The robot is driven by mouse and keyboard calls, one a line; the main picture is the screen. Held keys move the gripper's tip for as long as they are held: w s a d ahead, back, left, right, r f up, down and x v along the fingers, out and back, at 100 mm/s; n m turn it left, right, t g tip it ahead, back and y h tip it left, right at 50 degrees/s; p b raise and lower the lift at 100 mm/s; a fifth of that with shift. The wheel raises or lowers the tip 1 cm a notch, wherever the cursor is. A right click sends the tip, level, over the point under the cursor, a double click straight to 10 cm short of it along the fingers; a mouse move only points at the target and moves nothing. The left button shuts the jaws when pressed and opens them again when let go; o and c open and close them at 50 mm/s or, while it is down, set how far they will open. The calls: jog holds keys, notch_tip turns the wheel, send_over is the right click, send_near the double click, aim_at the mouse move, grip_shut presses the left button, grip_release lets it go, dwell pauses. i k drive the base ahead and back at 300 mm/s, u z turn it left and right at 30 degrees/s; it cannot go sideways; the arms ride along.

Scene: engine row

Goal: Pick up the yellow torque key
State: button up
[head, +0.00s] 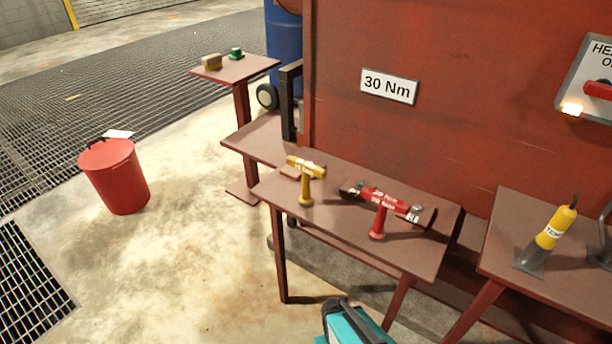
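The yellow torque key (306,188) is T-shaped, with a labelled crossbar and a stem pointing toward the front of the picture. It is at the left end of the brown table (341,228) below the 30 Nm sign. Its label is too small to read surely. A red torque key (378,221) of the same shape is to its right, with its crossbar at a dark holder. My gripper does not show in the head view.
A yellow tool (551,230) stands in a holder on the right table (569,280). A red bucket (116,178) stands on the floor at left. The floor before the key is open. A teal and black shape (352,325), unclear to me, is cut off at the bottom edge.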

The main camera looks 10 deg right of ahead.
aim_at(305, 200)
jog(key=k, duration=1.35)
jog(key=u, duration=0.45)
jog(key=i, duration=0.7)
jog(key=u, duration=0.85)
jog(key=i, duration=0.55)
jog(key=u, duration=0.2)
